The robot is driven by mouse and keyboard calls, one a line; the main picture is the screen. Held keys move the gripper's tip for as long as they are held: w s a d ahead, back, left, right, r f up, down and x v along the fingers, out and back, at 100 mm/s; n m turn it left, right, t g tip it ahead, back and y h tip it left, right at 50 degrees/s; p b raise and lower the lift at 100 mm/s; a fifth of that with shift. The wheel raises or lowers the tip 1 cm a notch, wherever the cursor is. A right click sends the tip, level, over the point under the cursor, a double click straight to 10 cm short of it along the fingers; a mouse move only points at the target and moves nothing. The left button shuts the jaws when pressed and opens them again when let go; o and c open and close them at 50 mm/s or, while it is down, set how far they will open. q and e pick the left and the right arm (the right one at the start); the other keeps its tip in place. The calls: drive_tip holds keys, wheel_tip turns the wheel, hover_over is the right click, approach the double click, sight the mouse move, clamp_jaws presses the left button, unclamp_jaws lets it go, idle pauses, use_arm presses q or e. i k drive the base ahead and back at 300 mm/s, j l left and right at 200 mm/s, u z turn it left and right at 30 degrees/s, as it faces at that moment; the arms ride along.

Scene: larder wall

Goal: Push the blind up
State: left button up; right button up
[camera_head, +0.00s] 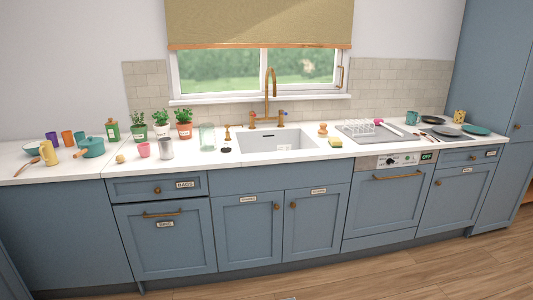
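The blind (259,22) is a yellow-olive woven panel hanging over the window at the top centre of the head view. Its orange-brown bottom rail (259,46) sits level across the upper part of the window (258,72). The lower part of the glass is uncovered, with greenery outside. The blind's top lies beyond the picture's upper edge. Neither of my grippers shows in this view.
A white counter (300,158) with a sink (275,142) and a tall brass tap (270,92) stands below the window. Potted herbs (161,123) and a glass jar (207,136) are left of the sink. A drying rack (361,128) is right. Wooden floor is clear in front.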

sight(247, 45)
drive_tip(key=i+l, duration=0.25)
drive_tip(key=i, duration=0.25)
drive_tip(key=i+l+u, duration=0.1)
drive_tip(key=i, duration=0.35)
drive_tip(key=i+l+u, duration=0.1)
drive_tip(key=i+l, duration=0.25)
drive_tip(key=i, duration=0.15)
drive_tip(key=i+l, duration=0.3)
drive_tip(key=i, duration=0.15)
